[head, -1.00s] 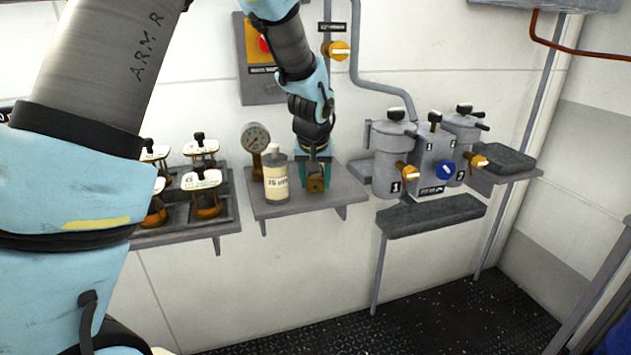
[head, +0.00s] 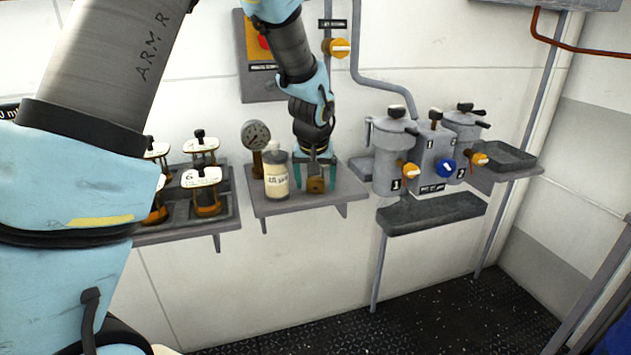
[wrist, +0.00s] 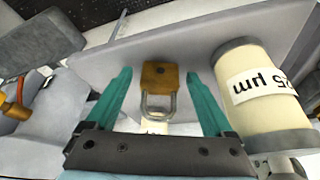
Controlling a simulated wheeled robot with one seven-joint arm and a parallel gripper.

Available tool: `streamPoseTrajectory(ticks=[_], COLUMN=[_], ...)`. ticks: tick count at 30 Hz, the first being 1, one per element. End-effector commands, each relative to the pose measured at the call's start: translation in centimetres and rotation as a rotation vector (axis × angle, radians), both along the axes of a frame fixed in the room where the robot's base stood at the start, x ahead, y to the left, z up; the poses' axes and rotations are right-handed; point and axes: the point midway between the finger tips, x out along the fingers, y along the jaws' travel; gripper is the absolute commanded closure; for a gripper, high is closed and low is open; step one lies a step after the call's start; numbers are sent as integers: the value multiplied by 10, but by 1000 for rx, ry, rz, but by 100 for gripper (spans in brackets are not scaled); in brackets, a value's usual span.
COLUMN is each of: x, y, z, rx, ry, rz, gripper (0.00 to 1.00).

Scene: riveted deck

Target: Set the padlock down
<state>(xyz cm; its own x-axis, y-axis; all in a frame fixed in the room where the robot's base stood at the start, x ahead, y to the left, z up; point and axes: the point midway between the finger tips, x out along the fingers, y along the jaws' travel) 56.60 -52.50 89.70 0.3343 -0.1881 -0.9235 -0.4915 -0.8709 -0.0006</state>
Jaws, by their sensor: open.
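The brass padlock (head: 316,185) with its grey shackle is on the grey wall shelf (head: 275,208), near the shelf's front edge. In the wrist view the padlock (wrist: 159,76) lies between the two teal fingers, with a gap on each side. My gripper (head: 315,184) is open around the padlock and points down at the shelf. In the wrist view my gripper (wrist: 158,85) shows both fingers spread apart, touching neither side of the padlock.
Sample jars (head: 205,190) stand in a rack further left. Grey filter housings (head: 392,155) and an empty tray (head: 432,213) are to the right.

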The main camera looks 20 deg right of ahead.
Motion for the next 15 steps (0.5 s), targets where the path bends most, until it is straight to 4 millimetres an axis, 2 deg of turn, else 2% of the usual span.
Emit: streamPoseTrajectory(ticks=[5,15], x=[-3,-26], y=[1,14], z=[12,76], rx=[-2,-5], ry=[-1,-4], rz=[1,0], gripper=[13,13])
